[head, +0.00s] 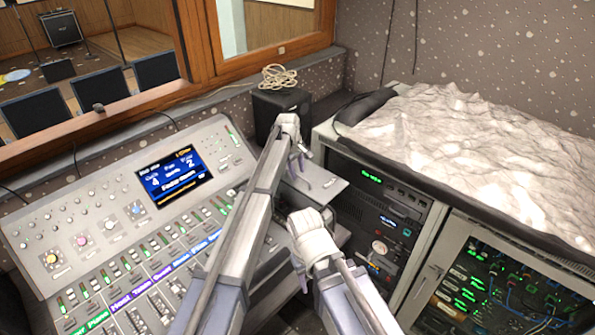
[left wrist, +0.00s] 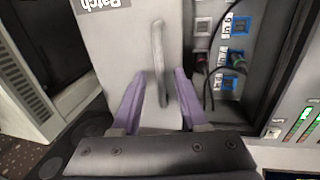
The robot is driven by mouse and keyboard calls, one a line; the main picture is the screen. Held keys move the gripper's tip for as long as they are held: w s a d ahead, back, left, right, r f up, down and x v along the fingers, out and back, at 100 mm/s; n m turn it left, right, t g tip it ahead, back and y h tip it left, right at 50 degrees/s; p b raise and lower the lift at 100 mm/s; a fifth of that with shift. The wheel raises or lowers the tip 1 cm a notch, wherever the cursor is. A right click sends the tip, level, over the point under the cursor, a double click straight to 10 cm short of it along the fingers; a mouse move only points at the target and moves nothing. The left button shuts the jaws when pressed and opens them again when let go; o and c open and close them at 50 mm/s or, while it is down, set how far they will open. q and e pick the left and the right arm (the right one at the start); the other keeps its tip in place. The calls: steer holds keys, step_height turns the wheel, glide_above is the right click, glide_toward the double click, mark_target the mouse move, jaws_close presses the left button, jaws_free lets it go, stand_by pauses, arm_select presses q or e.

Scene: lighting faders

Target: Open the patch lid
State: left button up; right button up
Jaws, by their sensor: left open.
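The patch lid (left wrist: 115,45) is a grey panel with a dark "Patch" label, seen in the left wrist view. A grey bar handle (left wrist: 157,50) runs along it. My left gripper (left wrist: 158,90) is open, with its purple fingers on either side of the handle's near end. I cannot tell whether either finger touches it. Beside the lid, sockets with plugs and dark cables (left wrist: 235,60) are uncovered. In the head view, the lid (head: 326,187) is a grey plate at the console's right end, beside my left gripper (head: 301,168). My right gripper (head: 298,272) is lower, its fingers mostly hidden.
The fader console (head: 95,215) with its lit screen (head: 174,178) fills the left. A black speaker (head: 277,112) with a coiled cable on top stands behind. An equipment rack (head: 375,215) under a rumpled pale cover (head: 475,150) stands close on the right, leaving a narrow gap.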

arm_select(q)
step_height(320, 180, up, 7)
steer(key=s+a+p, duration=0.1)
steer(key=p, duration=0.5)
steer(key=s+a+m+y, duration=0.1)
steer(key=s+a+m, duration=0.2)
steer(key=s+a, duration=0.7)
steer(key=s+a+m, duration=0.3)
steer(key=s, duration=1.3)
steer(key=s+a+m+y, duration=0.1)
steer(key=s+a+m, duration=0.2)
steer(key=s+a, duration=0.7)
steer(key=s+d+f+m+g+b, duration=0.1)
steer(key=s+d+m, duration=0.1)
steer(key=d, duration=0.5)
steer(key=s+d+f+m+b, duration=0.1)
steer(key=s+d, duration=0.4)
steer(key=d, duration=0.2)
steer(key=shift+s+f+m+g+y, duration=0.2)
steer(key=shift+f+m+g+y, duration=0.15)
steer(key=shift+m+g+y, duration=0.05)
